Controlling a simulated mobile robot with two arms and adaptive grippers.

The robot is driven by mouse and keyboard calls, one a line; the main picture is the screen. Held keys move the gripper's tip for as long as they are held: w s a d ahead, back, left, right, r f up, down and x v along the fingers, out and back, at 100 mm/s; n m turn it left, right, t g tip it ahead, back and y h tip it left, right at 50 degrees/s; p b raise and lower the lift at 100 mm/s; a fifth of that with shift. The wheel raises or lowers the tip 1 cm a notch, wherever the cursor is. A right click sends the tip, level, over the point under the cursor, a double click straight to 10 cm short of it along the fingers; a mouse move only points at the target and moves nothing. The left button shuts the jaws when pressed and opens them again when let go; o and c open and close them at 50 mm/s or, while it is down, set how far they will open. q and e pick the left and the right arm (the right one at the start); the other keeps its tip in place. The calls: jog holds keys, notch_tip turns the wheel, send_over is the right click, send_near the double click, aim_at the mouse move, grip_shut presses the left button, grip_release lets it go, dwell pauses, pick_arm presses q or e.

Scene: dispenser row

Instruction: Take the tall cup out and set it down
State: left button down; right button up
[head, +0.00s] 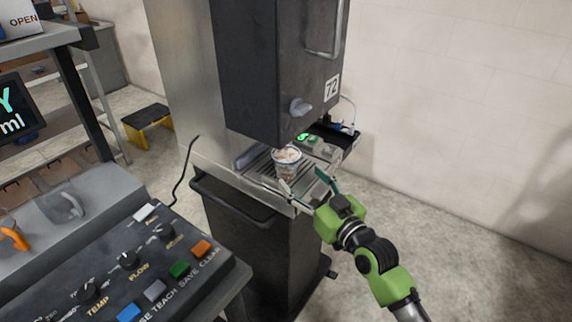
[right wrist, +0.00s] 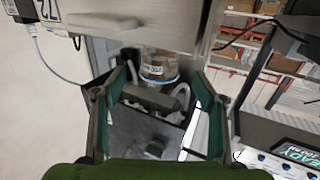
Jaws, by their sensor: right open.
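The tall cup (head: 287,160) is a clear cup with pale brown and white contents and a printed band. It stands upright on the slatted drip tray (head: 253,176) under the dark dispenser head marked 72. In the right wrist view the cup (right wrist: 158,66) is ahead, between the lines of the fingers. My right gripper (head: 306,186) is open and empty, in front of the cup and to its lower right, apart from it. Its teal-lined fingers (right wrist: 162,84) spread wide in the wrist view. My left gripper is not in view.
The dispenser head (head: 265,70) hangs close above the cup. A small black shelf (head: 335,138) with green-lit parts and cables is right of the tray. A control panel (head: 130,265) with knobs and coloured buttons fills the lower left. Floor at right is clear.

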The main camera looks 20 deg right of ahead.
aim_at(281, 156)
jog(key=x, duration=0.9)
jog(key=shift+f+p, duration=0.1)
jog(key=shift+p, duration=0.3)
jog(key=shift+s, duration=0.1)
jog(key=c, duration=1.4)
jog(key=shift+c, duration=0.5)
